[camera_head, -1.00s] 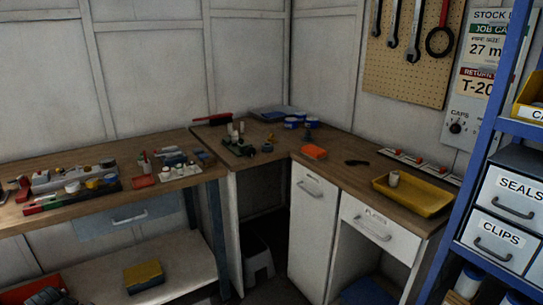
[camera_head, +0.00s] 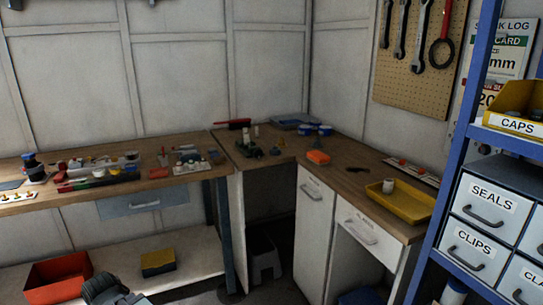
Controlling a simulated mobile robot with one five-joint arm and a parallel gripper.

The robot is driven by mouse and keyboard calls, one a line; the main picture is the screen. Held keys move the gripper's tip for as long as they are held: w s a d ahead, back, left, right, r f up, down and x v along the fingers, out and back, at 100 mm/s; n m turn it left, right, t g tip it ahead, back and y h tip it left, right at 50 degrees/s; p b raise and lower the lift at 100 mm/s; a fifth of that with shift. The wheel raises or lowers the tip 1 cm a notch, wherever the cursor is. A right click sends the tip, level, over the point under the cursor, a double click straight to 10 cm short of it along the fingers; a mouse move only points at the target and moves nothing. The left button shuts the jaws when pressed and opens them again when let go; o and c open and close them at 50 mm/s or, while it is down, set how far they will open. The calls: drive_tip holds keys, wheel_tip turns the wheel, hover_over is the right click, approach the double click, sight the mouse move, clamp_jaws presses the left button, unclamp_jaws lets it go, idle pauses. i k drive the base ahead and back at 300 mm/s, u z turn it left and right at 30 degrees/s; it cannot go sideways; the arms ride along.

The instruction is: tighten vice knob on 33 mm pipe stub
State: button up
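A small dark green fixture (camera_head: 247,149) with pale upright cylinders stands on the corner bench. It may be the vice, but its knob is too small to make out. A short beige cylinder (camera_head: 388,186) stands in the yellow tray (camera_head: 413,208) on the right bench. I cannot tell whether it is the 33 mm pipe stub. My gripper is not clearly in view. A dark grey rounded shape shows at the bottom edge, left of centre, and I cannot tell whether it is part of my arm.
Tools and small parts crowd the left bench (camera_head: 20,197). An orange block (camera_head: 318,157) lies on the corner bench. The blue rack (camera_head: 457,150) stands close on the right.

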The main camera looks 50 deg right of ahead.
sight(257, 154)
drive_tip(key=z, duration=0.4)
drive_tip(key=i, duration=1)
